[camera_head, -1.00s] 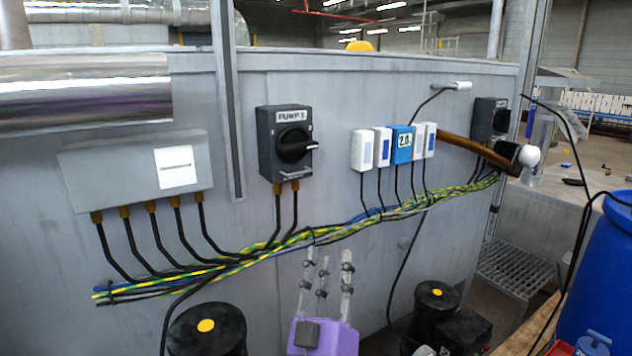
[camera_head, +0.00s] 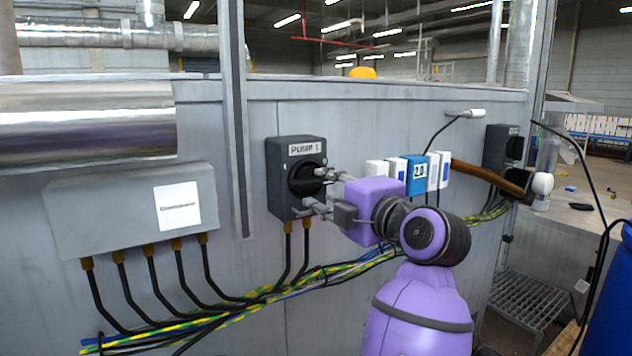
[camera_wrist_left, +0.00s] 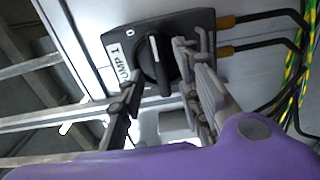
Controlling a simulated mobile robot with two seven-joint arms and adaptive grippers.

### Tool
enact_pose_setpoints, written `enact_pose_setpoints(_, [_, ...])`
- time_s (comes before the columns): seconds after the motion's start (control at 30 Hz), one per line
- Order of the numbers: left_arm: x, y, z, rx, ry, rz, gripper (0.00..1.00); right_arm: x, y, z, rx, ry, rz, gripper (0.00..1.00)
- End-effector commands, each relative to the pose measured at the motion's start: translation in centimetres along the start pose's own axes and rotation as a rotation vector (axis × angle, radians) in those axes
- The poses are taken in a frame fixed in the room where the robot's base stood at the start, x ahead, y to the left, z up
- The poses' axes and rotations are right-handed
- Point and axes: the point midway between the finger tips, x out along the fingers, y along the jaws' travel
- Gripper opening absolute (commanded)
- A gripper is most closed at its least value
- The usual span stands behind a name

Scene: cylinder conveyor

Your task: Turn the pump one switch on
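The pump one switch (camera_head: 293,160) is a dark grey box on the grey panel, labelled PUMP 1, with a round black knob (camera_head: 304,180). In the left wrist view the switch (camera_wrist_left: 198,20) is straight ahead, and the knob's raised handle (camera_wrist_left: 158,60) lies across the box, horizontal on the panel. My left gripper (camera_head: 311,191) reaches it from the right, with one finger above the handle and one below. Its fingers (camera_wrist_left: 158,62) are apart in the left wrist view. Whether they touch the handle I cannot tell. My right gripper is not in view.
A grey junction box (camera_head: 120,212) is to the left of the switch. Small white modules and a blue one (camera_head: 418,174) are to the right, behind my left wrist. Cables (camera_head: 260,302) run along the panel below. A second dark switch (camera_head: 502,147) is at far right.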

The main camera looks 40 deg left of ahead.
Motion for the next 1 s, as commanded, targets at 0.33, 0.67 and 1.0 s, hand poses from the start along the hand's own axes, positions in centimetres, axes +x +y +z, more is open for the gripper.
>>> enact_pose_setpoints(0.33, [4.1, 0.1, -0.1, 0.0, 0.001, 0.003, 0.32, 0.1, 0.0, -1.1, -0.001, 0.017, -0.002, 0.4])
enact_pose_setpoints(0.67, [4.3, 0.0, 0.0, 0.0, 0.0, 0.002, 0.27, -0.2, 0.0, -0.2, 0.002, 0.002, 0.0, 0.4])
enact_pose_setpoints(1.0, [4.3, 0.0, 0.0, 0.0, 0.001, 0.002, 0.0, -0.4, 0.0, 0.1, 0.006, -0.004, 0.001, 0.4])
